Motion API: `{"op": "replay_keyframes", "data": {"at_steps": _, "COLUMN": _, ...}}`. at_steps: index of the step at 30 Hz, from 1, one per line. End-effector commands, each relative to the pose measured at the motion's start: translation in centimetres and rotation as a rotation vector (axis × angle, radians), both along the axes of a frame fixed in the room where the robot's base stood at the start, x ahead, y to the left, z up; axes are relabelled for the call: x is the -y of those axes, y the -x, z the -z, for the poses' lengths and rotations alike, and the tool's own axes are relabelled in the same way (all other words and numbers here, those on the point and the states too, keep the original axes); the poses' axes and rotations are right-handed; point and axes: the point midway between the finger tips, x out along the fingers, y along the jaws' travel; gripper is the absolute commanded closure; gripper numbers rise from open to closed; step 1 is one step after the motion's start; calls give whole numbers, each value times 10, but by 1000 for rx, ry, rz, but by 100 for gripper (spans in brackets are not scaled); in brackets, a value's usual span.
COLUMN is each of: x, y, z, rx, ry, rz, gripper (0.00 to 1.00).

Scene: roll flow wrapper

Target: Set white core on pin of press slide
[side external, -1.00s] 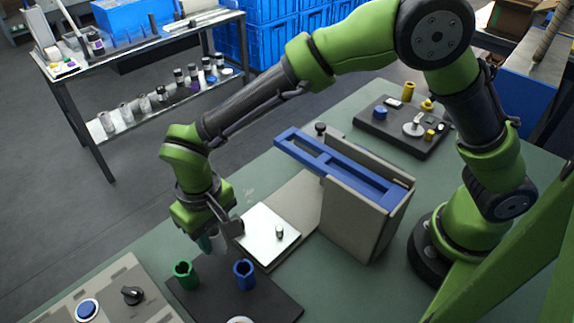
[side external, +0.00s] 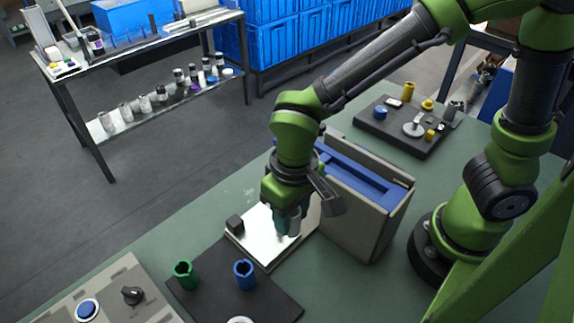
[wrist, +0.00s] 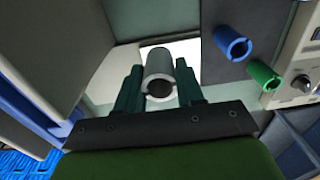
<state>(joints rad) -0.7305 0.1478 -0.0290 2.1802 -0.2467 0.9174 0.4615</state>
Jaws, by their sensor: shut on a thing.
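My gripper (side external: 288,218) is above the bright plate of the press slide (side external: 262,244). It is shut on the white core (wrist: 159,70), a pale grey hollow tube with a notched rim, which stands between the dark green fingers in the wrist view. In the side view the core is mostly covered by the fingers. The slide's pin is hidden behind the gripper and core, so I cannot tell whether the core is around it or above it. The bright plate also shows behind the core in the wrist view (wrist: 187,50).
A blue core (side external: 244,274) and a green core (side external: 184,274) stand on a dark board (side external: 215,300) in front. The grey press housing (side external: 362,220) with its blue frame stands close to the right. A small dark block (side external: 235,224) sits at the plate's left edge.

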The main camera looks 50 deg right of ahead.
Motion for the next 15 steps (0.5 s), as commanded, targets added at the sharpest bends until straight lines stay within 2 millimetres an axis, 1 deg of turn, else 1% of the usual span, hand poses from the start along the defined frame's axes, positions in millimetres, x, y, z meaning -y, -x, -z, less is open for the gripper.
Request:
{"op": "replay_keyframes", "data": {"at_steps": 1, "x": 0, "y": -13, "z": -11, "rx": 9, "ry": -5, "rz": 51, "gripper": 91}}
{"op": "replay_keyframes", "data": {"at_steps": 3, "x": 1, "y": -26, "z": -25, "rx": 10, "ry": -6, "rz": 122, "gripper": 91}}
{"op": "replay_keyframes", "data": {"at_steps": 6, "x": 2, "y": -36, "z": -39, "rx": 1, "ry": -1, "rz": 205, "gripper": 91}}
{"op": "replay_keyframes", "data": {"at_steps": 7, "x": 2, "y": -37, "z": -41, "rx": -4, "ry": 1, "rz": 222, "gripper": 91}}
{"op": "replay_keyframes", "data": {"at_steps": 10, "x": 3, "y": -35, "z": -38, "rx": -18, "ry": 9, "rz": 246, "gripper": 91}}
{"op": "replay_keyframes", "data": {"at_steps": 15, "x": 4, "y": -34, "z": -23, "rx": -22, "ry": 13, "rz": 249, "gripper": 91}}
